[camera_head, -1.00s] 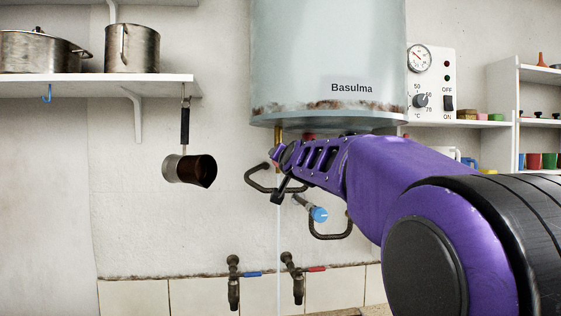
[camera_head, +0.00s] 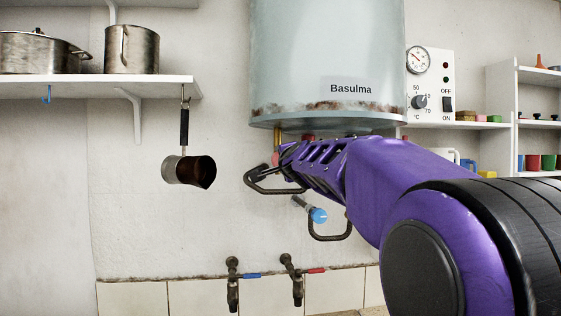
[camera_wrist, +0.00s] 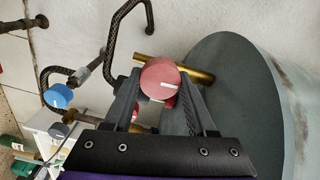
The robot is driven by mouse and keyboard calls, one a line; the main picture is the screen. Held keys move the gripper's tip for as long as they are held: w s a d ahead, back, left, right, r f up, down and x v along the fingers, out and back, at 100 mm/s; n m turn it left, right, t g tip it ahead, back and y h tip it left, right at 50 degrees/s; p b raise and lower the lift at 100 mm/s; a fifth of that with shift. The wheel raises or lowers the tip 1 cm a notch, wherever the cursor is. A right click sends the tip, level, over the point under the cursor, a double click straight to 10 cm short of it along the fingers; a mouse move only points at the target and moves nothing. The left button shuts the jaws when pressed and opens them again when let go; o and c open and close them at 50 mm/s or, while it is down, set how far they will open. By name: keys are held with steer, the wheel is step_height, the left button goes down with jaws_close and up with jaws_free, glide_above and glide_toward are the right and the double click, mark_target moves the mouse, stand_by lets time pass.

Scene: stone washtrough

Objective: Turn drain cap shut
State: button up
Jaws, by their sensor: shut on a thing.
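The drain cap (camera_wrist: 161,76) is a round red knob with a short white mark, lying roughly level in the wrist view. It sits at the brass drain pipe (camera_wrist: 201,75) under the grey boiler (camera_wrist: 232,92). My gripper (camera_wrist: 160,82) has one finger on each side of the cap and is shut on it. In the head view a bit of the cap (camera_head: 276,159) shows at the tip of my purple arm, below the boiler (camera_head: 330,60). No water stream shows below the pipe now.
A blue knob (camera_head: 319,215) on a valve and bent dark pipes (camera_head: 330,237) are close below my gripper. Two wall taps (camera_head: 232,285) are lower down. A small pot (camera_head: 190,170) hangs from the shelf at left. Open wall lies between.

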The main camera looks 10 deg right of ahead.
steer(key=shift+m, duration=0.3)
stand_by(0.4)
steer(key=o, duration=1.4)
steer(key=shift+s, duration=0.15)
